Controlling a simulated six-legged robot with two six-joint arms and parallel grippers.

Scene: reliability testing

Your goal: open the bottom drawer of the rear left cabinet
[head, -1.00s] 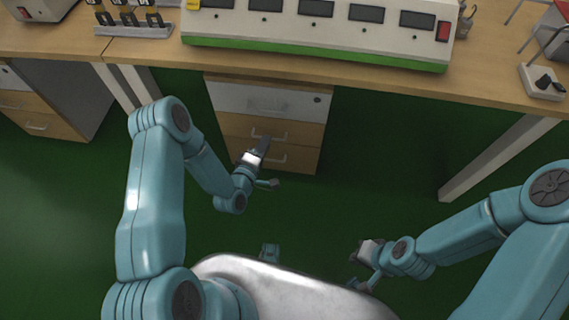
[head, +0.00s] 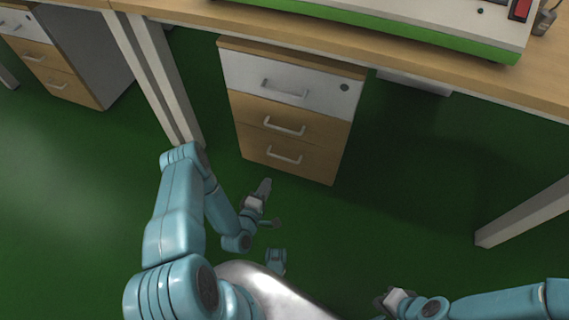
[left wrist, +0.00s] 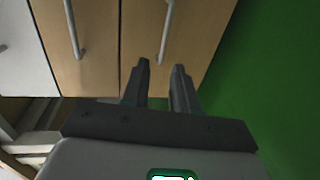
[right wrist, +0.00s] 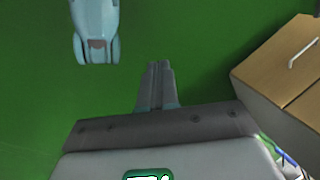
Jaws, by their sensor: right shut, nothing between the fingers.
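A cabinet (head: 241,135) with a white top drawer and two wooden drawers stands under the bench; whether it is the rear left one I cannot tell. Its bottom drawer (head: 318,168) is shut and has a pale bar handle (head: 284,156). My left gripper (head: 265,186) is open and empty, just short of the cabinet's lower front. In the left wrist view its fingers (left wrist: 162,68) point at the bottom drawer's handle (left wrist: 166,35), apart from it. My right gripper (head: 388,301) is shut and empty, low at the right; its fingertips (right wrist: 159,65) show over green floor.
Another cabinet (head: 85,50) stands at the far left. Table legs (head: 160,85) rise left of the nearer cabinet, and another leg (head: 520,215) at the right. The bench top (head: 400,60) overhangs. Green floor (head: 410,215) is clear in front. A wooden cabinet (right wrist: 275,70) shows in the right wrist view.

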